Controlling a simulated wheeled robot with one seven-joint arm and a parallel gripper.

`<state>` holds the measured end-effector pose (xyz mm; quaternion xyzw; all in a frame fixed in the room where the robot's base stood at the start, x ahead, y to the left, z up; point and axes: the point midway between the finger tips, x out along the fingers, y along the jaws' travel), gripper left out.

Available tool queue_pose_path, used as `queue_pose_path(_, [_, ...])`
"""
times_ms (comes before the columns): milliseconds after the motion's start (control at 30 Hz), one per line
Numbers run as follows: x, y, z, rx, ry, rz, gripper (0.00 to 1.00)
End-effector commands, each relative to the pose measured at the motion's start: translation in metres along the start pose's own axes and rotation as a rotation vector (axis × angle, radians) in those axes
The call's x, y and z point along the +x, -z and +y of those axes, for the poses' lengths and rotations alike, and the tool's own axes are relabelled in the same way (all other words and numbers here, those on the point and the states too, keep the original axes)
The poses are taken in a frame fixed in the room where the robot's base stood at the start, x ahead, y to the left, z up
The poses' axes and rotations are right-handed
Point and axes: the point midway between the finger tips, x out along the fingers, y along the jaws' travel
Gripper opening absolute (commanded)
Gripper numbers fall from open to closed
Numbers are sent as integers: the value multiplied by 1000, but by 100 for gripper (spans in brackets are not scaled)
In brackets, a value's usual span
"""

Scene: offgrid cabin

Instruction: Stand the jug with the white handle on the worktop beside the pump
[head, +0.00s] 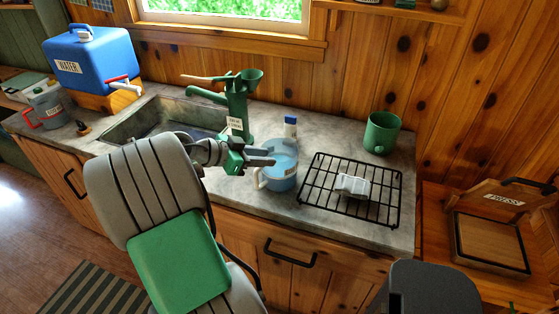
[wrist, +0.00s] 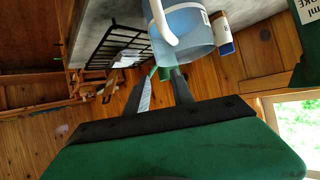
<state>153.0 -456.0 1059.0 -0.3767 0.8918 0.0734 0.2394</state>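The jug with the white handle (head: 284,167) is clear blue and stands upright on the grey worktop (head: 236,192), right of and in front of the green hand pump (head: 236,112). Its white handle faces the left front. In the wrist view the jug (wrist: 188,32) and its handle show at the top, beyond the fingers. My gripper (head: 266,157) is at the jug's left side, near its upper part. Its fingers (wrist: 160,92) are apart with nothing held between them. Whether a finger touches the jug cannot be told.
A small blue-capped bottle (head: 290,128) stands behind the jug. A black rack (head: 312,190) with a white item (head: 352,186) lies to the right, with a green mug (head: 381,133) behind. The sink (head: 150,118), blue water container (head: 90,62) and red-handled jug (head: 47,108) are left.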

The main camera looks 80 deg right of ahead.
Motion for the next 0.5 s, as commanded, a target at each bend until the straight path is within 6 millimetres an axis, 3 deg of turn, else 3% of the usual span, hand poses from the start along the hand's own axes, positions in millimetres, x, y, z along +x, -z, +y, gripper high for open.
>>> queue_pose_path(133, [-27,-1,-1,-1,2,0,29])
queue_pose_path(367, [-44,-5,-4,-26,24,-23,29])
queue_pose_path(467, [-80,-35,-22,-181,164,-137,29])
queue_pose_path(500, [-107,-56,-29,-293,258,-205,29])
